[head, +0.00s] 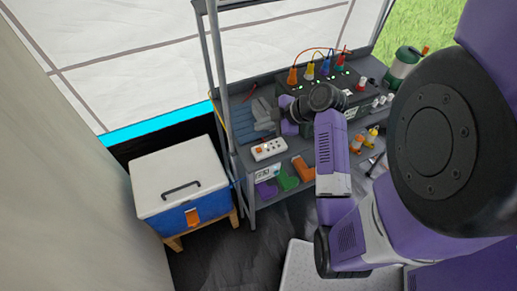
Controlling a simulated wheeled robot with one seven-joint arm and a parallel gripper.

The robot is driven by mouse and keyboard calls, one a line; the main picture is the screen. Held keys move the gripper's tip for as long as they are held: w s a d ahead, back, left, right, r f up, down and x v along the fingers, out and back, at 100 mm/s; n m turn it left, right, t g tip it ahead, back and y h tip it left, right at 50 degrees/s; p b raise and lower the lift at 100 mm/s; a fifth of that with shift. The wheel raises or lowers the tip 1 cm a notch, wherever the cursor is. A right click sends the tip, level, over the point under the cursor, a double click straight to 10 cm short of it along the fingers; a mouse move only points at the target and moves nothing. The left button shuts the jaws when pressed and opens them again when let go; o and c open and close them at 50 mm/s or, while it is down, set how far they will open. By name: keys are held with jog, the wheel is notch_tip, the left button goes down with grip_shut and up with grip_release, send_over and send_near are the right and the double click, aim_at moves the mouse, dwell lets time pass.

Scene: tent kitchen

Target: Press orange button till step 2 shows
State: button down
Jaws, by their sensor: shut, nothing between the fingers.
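A small white control box (271,149) lies near the front left edge of the grey workbench. An orange button (259,150) sits at its left part. Beside it on the box are small dark marks, too small to read; I cannot tell what step is shown. My gripper (266,123) is shut and empty, behind the control box and apart from the button in the picture. My purple wrist and forearm come in from the right and cover part of the bench. The exact fingertips are hard to make out.
A dark unit (330,82) with coloured plugs and green lights stands at the back of the bench. A green lantern (405,62) is at the right. A blue and white cooler (181,187) stands left of the bench. Green and orange items lie below on a lower shelf.

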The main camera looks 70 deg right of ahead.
aim_at(262, 150)
jog(key=shift+a+n, duration=0.1)
jog(key=shift+n, duration=0.6)
jog(key=shift+f, duration=0.15)
notch_tip(262, 150, down, 9)
jog(key=b, duration=0.6)
jog(key=shift+r+b, duration=0.2)
jog(key=shift+b, duration=0.2)
jog(key=shift+f, duration=0.1)
dwell(1.2)
jog(key=shift+f+b, duration=0.35)
jog(key=shift+f+b, duration=0.4)
jog(key=shift+f, duration=0.05)
dwell(0.7)
dwell(0.4)
jog(key=shift+r+p, duration=0.7)
jog(key=shift+r, duration=0.2)
